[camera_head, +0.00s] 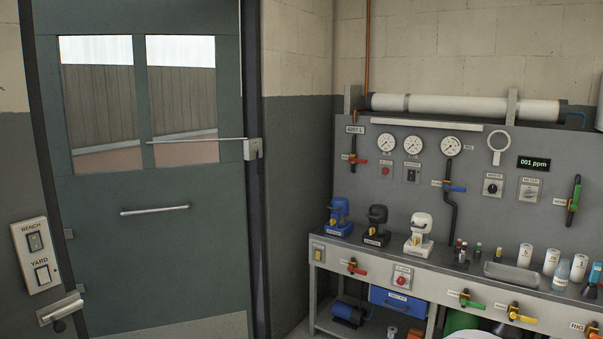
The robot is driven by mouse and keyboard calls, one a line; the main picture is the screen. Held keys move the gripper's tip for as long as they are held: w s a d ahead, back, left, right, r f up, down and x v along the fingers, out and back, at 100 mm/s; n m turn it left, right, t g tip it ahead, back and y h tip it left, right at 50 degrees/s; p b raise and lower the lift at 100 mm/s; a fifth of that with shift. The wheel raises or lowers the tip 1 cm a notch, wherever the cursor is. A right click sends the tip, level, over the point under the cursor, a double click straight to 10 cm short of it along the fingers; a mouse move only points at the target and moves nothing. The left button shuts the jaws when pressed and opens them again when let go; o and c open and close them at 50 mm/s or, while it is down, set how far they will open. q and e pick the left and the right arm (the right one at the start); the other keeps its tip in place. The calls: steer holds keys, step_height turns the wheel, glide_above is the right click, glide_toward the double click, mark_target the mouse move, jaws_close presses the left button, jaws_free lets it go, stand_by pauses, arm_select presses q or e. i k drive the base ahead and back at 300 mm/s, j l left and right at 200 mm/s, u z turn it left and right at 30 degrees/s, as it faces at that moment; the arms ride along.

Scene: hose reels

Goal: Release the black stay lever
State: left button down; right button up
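A grey-green door (150,255) with two window panes fills the left of the head view. A thin metal rod (197,140) runs across it to a pale grey box (252,149) at the door's right edge. A pale metal door handle (60,308) with a dark round part below it shows at the lower left; the picture's edge partly cuts this area. I cannot pick out a black lever on the door with certainty. Neither of my grippers is in view.
A bar handle (155,209) crosses the door. At the right, a workbench (455,267) carries blue, black and white devices, bottles and cups below a panel (330,199) with gauges and valves.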

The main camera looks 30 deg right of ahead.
mark_target(258, 171)
steer(key=i+z, duration=0.35)
steer(key=z, duration=0.15)
steer(key=i+j+z, duration=0.1)
steer(key=i+z, duration=0.25)
steer(key=z, duration=0.15)
steer(key=i+j+z, duration=0.25)
steer(key=z, duration=0.2)
steer(key=i+j, duration=0.3)
steer(key=i+j+z, duration=0.15)
steer(key=i+j, duration=0.4)
steer(key=j, duration=0.2)
steer(key=i+j+z, duration=0.1)
steer(key=i+j, duration=0.4)
steer(key=j, duration=0.25)
steer(key=i+j+z, duration=0.15)
steer(key=i+j, duration=0.35)
steer(key=j, duration=0.3)
steer(key=i+j+z, duration=0.1)
steer(key=i+j, duration=0.15)
steer(key=j, duration=0.15)
